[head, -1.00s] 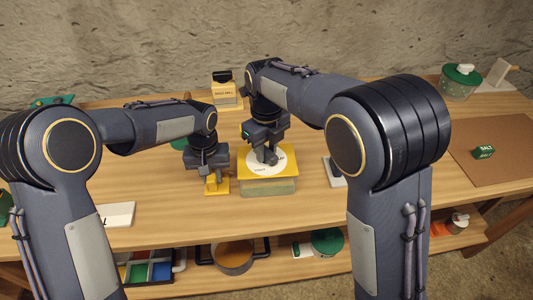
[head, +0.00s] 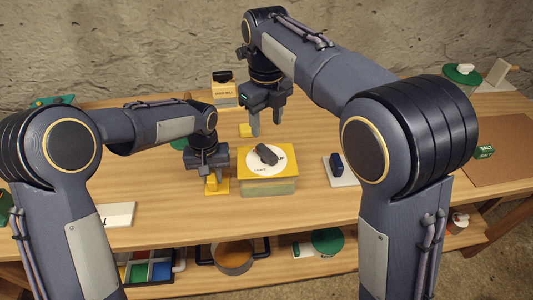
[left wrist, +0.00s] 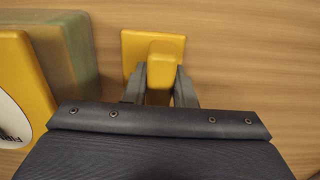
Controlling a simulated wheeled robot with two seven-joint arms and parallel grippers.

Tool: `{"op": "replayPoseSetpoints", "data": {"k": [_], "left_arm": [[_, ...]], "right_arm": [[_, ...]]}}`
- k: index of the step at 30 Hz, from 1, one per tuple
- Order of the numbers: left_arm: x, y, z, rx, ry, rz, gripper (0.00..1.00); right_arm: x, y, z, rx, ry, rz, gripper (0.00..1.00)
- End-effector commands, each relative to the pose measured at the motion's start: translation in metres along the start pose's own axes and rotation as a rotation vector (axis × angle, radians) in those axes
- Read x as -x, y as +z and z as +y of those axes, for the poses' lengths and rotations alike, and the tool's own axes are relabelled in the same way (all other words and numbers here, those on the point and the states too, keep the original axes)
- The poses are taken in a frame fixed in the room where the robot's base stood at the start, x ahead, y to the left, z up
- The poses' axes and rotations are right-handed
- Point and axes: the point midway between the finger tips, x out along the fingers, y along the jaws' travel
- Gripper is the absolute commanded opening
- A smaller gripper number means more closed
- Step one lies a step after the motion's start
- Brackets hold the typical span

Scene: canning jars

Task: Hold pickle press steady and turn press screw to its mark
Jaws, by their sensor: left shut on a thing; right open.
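The pickle press (head: 267,187) is a pale green block with a yellow top, standing on the table. A white dial (head: 258,166) with small print lies on its top. A dark bar-shaped knob, the press screw (head: 266,154), sits tilted across the dial. The mark's alignment is too small to read. My left gripper (head: 211,178) is shut on a yellow upright grip (left wrist: 162,72) on a yellow plate beside the press. In the left wrist view the press (left wrist: 70,60) is left of the grip. My right gripper (head: 268,125) is open and empty, above and behind the press, clear of the knob.
A small yellow piece (head: 246,130) is behind the press. A white pad with a dark blue item (head: 337,164) lies to the right. A labelled box (head: 223,92) stands at the back. A white card (head: 117,214) lies at front left. The table between is clear.

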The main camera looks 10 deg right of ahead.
Motion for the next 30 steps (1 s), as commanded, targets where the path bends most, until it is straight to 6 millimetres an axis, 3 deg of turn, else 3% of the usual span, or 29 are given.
{"op": "replayPoseSetpoints", "data": {"k": [6,15,16,21,30], "left_arm": [[0.0,0.0,0.0,-0.001,0.0,-0.001,0.0],[0.0,0.0,0.0,-0.001,0.0,0.0,0.0],[0.0,0.0,0.0,-0.001,0.0,0.0,0.27],[0.0,0.0,0.0,-0.001,0.0,0.0,0.49],[0.002,0.0,0.0,0.0,0.0,0.001,0.49]], "right_arm": [[0.021,0.0,0.0,0.0,-0.001,-0.001,0.49],[0.024,0.0,0.0,0.0,0.0,0.001,0.49],[0.024,0.0,0.0,0.0,0.0,0.0,0.49],[0.023,0.0,0.0,0.0,0.0,0.0,0.49],[0.023,0.0,0.0,0.0,0.0,0.0,0.49]]}}
